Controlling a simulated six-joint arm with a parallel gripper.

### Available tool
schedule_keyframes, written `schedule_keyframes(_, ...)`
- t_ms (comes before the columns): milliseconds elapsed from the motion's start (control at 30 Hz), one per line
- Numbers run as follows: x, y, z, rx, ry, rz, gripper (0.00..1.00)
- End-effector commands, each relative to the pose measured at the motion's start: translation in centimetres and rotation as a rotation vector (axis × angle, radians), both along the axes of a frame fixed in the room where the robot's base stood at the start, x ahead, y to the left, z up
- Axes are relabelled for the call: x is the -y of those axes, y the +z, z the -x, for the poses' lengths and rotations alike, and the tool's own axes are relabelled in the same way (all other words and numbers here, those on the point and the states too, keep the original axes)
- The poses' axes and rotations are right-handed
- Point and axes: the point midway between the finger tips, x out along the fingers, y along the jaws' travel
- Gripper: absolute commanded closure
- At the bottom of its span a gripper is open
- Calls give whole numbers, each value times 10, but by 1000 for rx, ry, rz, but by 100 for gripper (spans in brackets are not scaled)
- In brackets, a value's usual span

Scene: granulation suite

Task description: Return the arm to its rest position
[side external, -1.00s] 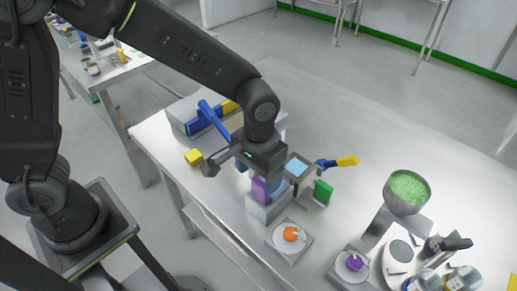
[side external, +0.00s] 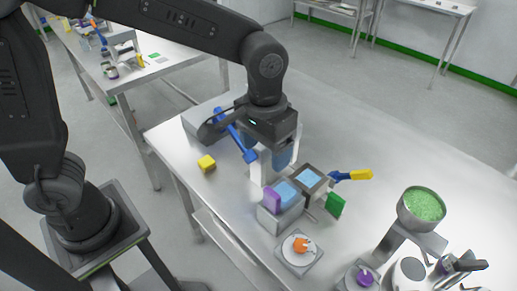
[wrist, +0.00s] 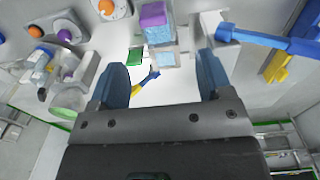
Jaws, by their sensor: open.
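My gripper (side external: 278,160) hangs above the steel table, over the area just behind a grey block with a light-blue top (side external: 287,194) and a purple piece (side external: 272,199). In the wrist view, my gripper's two blue fingers (wrist: 162,78) are spread wide with nothing held between them. Above them in that view are the purple piece (wrist: 153,14) and the light-blue top (wrist: 159,34). My arm is bent, reaching out over the table from the left. Part of the table behind my gripper is hidden.
An orange knob (side external: 300,244) and bowl of green granules (side external: 424,204) are in front. The far right table is clear.

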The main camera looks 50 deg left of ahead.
Motion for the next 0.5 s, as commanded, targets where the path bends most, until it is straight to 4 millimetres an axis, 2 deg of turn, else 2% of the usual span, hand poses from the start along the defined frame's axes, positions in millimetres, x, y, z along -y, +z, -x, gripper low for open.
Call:
schedule_keyframes(33,-13,12,4,31,6,12,28)
schedule_keyframes(200,-63,44,30,154,10,40,28)
schedule_keyframes(333,-97,59,57,256,10,41,28)
schedule_keyframes(500,-129,64,91,375,9,21,28)
